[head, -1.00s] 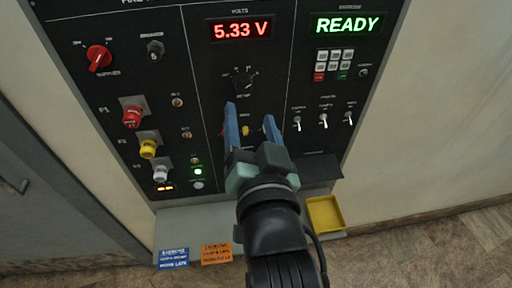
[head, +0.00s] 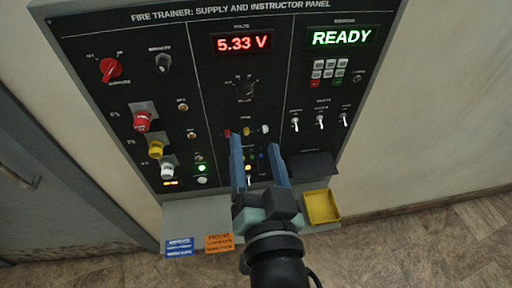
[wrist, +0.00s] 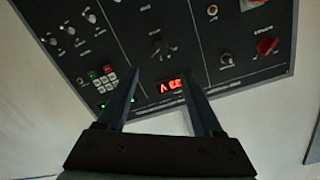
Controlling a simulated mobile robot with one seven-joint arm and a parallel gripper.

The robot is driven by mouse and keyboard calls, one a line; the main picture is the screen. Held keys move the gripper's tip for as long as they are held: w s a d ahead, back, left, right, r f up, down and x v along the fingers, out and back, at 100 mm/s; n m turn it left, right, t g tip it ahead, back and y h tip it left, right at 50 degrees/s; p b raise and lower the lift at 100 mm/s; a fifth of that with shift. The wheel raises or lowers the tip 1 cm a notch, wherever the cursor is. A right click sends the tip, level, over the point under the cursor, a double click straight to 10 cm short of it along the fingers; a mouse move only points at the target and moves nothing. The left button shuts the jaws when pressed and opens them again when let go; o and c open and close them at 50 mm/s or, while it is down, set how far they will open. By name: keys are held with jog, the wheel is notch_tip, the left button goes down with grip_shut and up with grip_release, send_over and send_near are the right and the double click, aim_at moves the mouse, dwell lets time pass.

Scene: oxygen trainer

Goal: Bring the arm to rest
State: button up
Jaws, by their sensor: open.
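My gripper (head: 257,150) is in front of the lower middle of the black trainer panel (head: 222,100) in the head view. Its two blue fingers are apart with nothing between them. In the wrist view my gripper (wrist: 166,90) also shows open and empty, with the panel beyond the fingertips. I cannot tell the exact gap between fingertips and panel. The fingers hide part of the panel's lower middle section.
The panel has a red rotary knob (head: 110,69), a red "5.33 V" display (head: 241,42) and a green "READY" display (head: 341,37). A yellow tray (head: 321,207), a blue tag (head: 179,247) and an orange tag (head: 219,243) are below. Floor at right is clear.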

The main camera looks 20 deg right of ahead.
jog(key=w+a+r+n+t, duration=0.2)
jog(key=w+a+r+t, duration=0.15)
jog(key=r, duration=0.75)
jog(key=s+a+r+n+t+y, duration=0.1)
jog(key=a+r+n+t+y, duration=0.1)
jog(key=r, duration=1.1)
jog(key=s+a+r+n+t+y+b, duration=0.1)
jog(key=s+a+r+n+t+y, duration=0.1)
jog(key=r, duration=1.1)
jog(key=a+n+t+y, duration=0.1)
jog(key=a+n+t, duration=0.1)
jog(key=a+t, duration=0.1)
jog(key=shift+a+n, duration=0.4)
jog(key=shift+a, duration=0.45)
jog(key=shift+t, duration=0.25)
